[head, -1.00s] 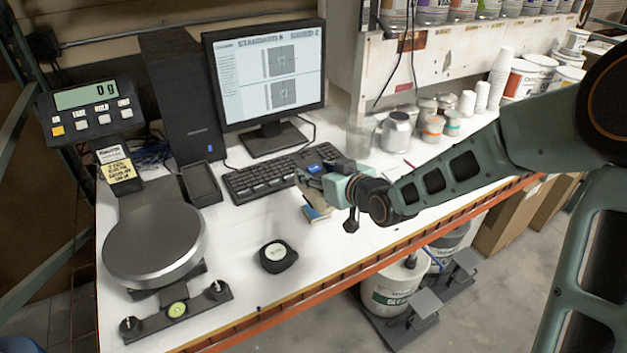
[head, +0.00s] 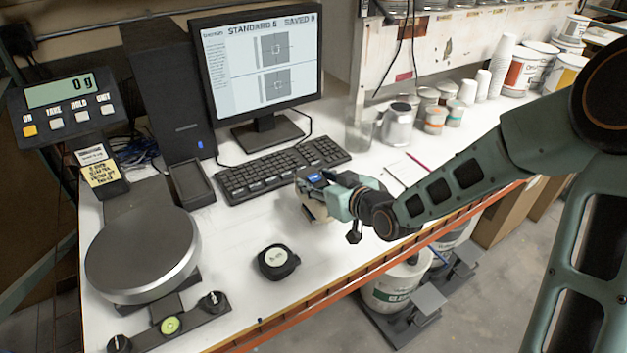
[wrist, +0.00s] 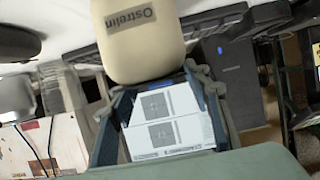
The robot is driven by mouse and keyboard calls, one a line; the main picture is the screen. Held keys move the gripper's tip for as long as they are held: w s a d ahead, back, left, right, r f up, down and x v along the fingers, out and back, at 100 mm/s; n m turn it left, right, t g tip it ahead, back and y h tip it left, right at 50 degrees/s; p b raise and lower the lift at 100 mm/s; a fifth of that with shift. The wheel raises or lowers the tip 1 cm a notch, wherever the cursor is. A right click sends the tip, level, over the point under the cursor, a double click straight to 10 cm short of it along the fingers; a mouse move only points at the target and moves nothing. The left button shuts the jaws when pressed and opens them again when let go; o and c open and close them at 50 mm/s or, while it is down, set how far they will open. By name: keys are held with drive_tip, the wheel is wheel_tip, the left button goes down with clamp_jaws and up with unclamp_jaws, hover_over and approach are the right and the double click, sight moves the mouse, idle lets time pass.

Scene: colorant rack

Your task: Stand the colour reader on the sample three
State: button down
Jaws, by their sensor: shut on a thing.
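My gripper (head: 322,192) is shut on the colour reader (head: 312,208), a cream device with a blue patch on top. They are near the front edge of the white desk, right of the black round puck. In the wrist view the reader's cream body (wrist: 140,45) carries a label reading "Ostrelin", between the fingers of my gripper (wrist: 160,95). Its lower end is close to the desk, but I cannot tell whether it touches. I cannot make out sample three; the surface under the reader is hidden.
The black puck (head: 277,261) lies at the front. A scale with a round pan (head: 142,245) stands left. Behind are the keyboard (head: 283,170) and monitor (head: 262,65). A white sheet (head: 408,172) and jars (head: 397,125) are at the right rear.

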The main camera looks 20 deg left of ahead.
drive_tip(key=shift+w+f, duration=0.1)
idle(0.3)
drive_tip(key=c, duration=1)
unclamp_jaws()
drive_tip(key=shift+f, duration=0.2)
drive_tip(key=shift+c, duration=0.2)
drive_tip(key=shift+r, duration=0.2)
drive_tip(key=v, duration=1.2)
